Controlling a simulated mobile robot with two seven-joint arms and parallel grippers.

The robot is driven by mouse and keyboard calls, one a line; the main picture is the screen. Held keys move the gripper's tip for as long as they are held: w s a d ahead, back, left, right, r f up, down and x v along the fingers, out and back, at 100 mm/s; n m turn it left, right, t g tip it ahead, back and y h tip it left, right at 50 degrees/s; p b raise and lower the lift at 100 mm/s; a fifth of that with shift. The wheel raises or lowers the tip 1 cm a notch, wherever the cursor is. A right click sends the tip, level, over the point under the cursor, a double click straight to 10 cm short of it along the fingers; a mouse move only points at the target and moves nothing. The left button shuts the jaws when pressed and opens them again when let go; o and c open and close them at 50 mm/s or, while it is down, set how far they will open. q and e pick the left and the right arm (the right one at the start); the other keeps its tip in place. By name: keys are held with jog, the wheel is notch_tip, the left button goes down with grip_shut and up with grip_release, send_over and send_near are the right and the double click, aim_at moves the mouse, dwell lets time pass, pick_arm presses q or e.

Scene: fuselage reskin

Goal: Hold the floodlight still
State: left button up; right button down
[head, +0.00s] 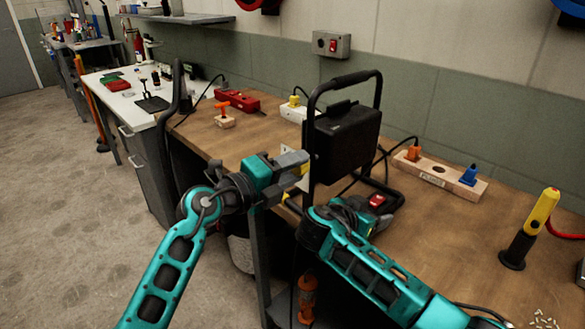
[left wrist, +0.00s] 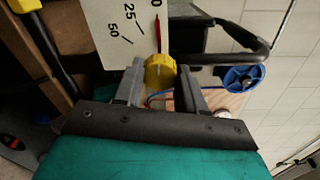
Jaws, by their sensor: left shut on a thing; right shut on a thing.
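The floodlight (head: 343,137), a black box lamp in a black tube frame with a top handle, stands upright near the table's front edge. My left gripper (head: 303,163) is beside the frame's left upright. In the left wrist view its fingers (left wrist: 161,85) are closed about a yellow knob (left wrist: 160,69) beside a white dial plate (left wrist: 122,30) marked 25 and 50, with a red pointer. My right gripper (head: 378,211) is low at the floodlight's base, shut on its black tube stand; its fingertips are mostly hidden. A red switch (head: 377,200) shows there.
A wooden socket block (head: 440,177) with orange and blue plugs lies right of the floodlight. A yellow-black tool (head: 530,229) stands further right. Cables run behind the floodlight.

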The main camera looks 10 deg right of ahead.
pick_arm(q)
jog(key=shift+n, duration=0.3)
pick_arm(e)
jog(key=shift+f, duration=0.1)
pick_arm(q)
jog(key=o, duration=1.1)
jog(key=shift+c, duration=0.2)
jog(key=v, duration=1.2)
pick_arm(e)
jog(key=shift+c, duration=0.6)
grip_release()
